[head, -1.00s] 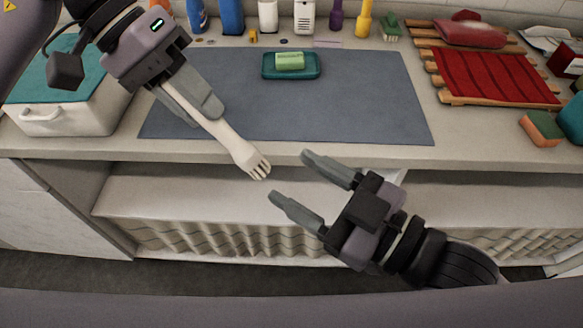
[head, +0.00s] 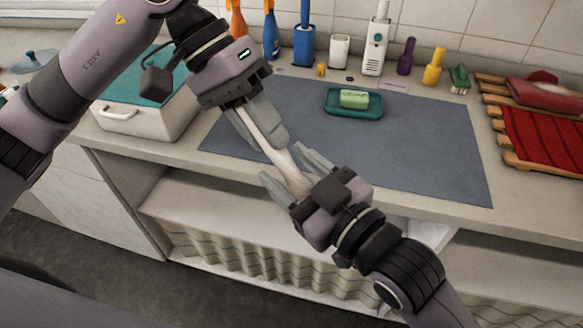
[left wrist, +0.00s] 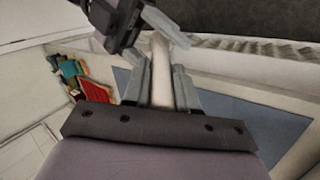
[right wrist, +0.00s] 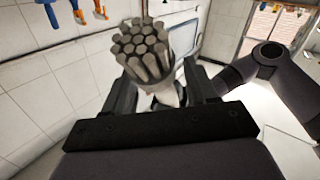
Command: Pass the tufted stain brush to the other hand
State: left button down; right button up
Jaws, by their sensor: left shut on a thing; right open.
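The tufted stain brush (head: 278,153) is a pale stick with grey bristle tufts at one end. My left gripper (head: 262,130) is shut on its handle, and the brush slants down to the right from it. The handle also shows between the left fingers in the left wrist view (left wrist: 161,75). My right gripper (head: 290,178) is open, with its fingers on either side of the brush's tufted end. In the right wrist view the tufts (right wrist: 146,48) face the camera between the open fingers. I cannot tell whether either right finger touches the brush.
A grey-blue mat (head: 400,140) covers the counter, with a soap dish (head: 368,112) holding green soap on it. A white box with a teal lid (head: 150,120) stands at left. Bottles line the back wall, and a wooden rack (head: 535,160) with red cloth is at right.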

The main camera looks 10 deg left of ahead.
jog(key=c, duration=1.1)
pick_arm(q)
jog(key=c, duration=0.8)
grip_release()
pick_arm(e)
jog(key=shift+o, duration=0.2)
